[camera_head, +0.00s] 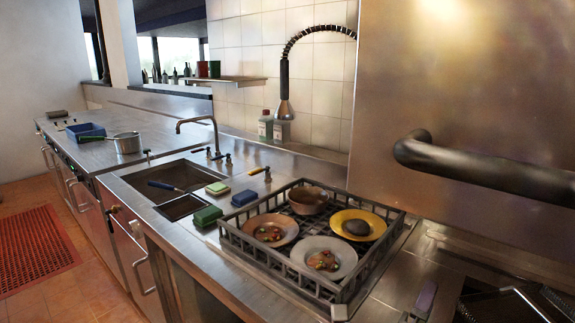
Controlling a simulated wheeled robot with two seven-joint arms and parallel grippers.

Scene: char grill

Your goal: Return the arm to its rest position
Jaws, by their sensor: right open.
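My right gripper (383,310) shows only in part at the bottom edge, right of centre. What look like its two fingers stand apart, a pale tip by the rack's front corner and a grey-purple one further right. Nothing shows between them but steel counter. The rest of the right arm is out of the picture or cannot be made out. My left gripper is not in view.
A grey dish rack (232,238) holds several dishes, including a yellow plate (343,219). A green sponge (207,216) lies left of it, near the sink (182,206). A black hood handle (490,172) juts out at the right. A pot (127,143) stands far left.

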